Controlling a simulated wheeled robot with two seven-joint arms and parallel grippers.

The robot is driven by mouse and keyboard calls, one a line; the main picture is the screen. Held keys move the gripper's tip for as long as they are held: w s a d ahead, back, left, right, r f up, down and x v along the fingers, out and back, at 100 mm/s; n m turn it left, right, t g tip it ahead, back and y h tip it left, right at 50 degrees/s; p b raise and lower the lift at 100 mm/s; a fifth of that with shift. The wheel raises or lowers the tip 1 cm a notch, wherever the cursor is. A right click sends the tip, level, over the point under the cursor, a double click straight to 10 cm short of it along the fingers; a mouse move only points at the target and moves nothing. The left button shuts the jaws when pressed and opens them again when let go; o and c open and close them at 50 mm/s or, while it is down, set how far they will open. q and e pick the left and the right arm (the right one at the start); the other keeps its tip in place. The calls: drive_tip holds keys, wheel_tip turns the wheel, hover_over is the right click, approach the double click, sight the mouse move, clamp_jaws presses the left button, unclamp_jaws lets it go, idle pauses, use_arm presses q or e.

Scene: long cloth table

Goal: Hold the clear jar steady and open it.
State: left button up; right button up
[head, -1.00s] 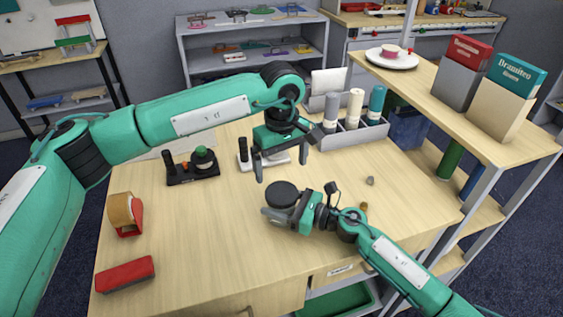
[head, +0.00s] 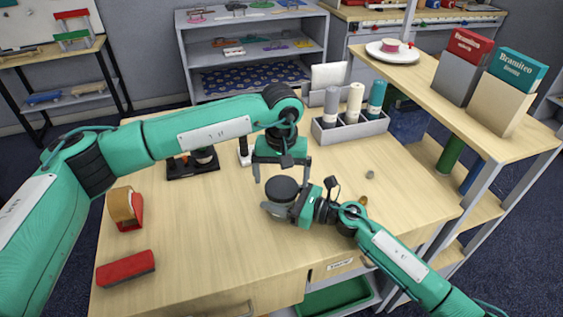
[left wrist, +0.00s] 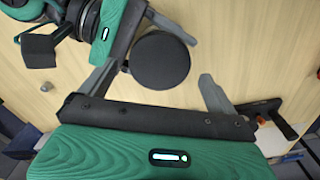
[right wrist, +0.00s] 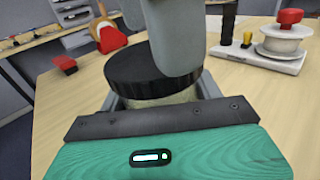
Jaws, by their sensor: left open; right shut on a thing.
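The jar stands upright on the table with a wide black lid (head: 282,188) on top. Its clear body (right wrist: 165,97) shows below the lid in the right wrist view. My right gripper (head: 280,211) is shut on the jar's body from the right, low at the table. My left gripper (head: 283,179) is open, pointing down, just behind and above the lid. In the left wrist view, the lid (left wrist: 160,61) lies between the spread fingers, nearer the left one. A grey left finger hangs in front of the lid in the right wrist view. Whether it touches is unclear.
A grey caddy (head: 350,132) with several bottles stands at the back right. A black stand (head: 192,168) is behind my left arm. A tape dispenser (head: 125,208) and a red block (head: 126,268) lie left. The front middle is clear.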

sight(282, 188)
use_arm(q)
drive_tip(key=shift+f, duration=1.15)
